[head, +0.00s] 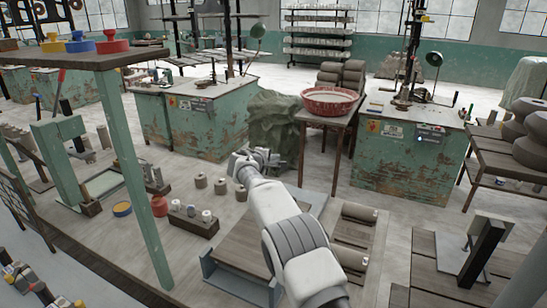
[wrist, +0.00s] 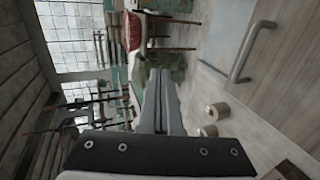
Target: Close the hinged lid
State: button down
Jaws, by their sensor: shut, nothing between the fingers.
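My gripper (head: 257,158) is shut and empty, raised over the floor in the middle of the head view. In the wrist view its fingers (wrist: 157,75) lie together and touch nothing. A low grey-blue box-like piece with brown boards (head: 236,278) sits below my arm, which hides much of it. A pale panel (wrist: 226,30) with a bent metal handle (wrist: 244,52) shows at the upper right of the wrist view, apart from the fingers. It may be the hinged lid; its hinge and angle cannot be told.
Small grey cylinders (head: 201,181) stand on the floor left of my gripper. A covered sack (head: 272,120) and a table with a red basin (head: 330,99) stand behind. Brown rolls (head: 357,212) lie right of my arm. A wooden table (head: 80,59) is at the left.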

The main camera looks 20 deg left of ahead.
jog(key=shift+s+r, duration=0.1)
dwell(0.4)
jog(key=b+v, duration=0.4)
jog(key=v, duration=1.3)
jog(key=shift+b, duration=0.4)
jog(key=shift+s, duration=0.15)
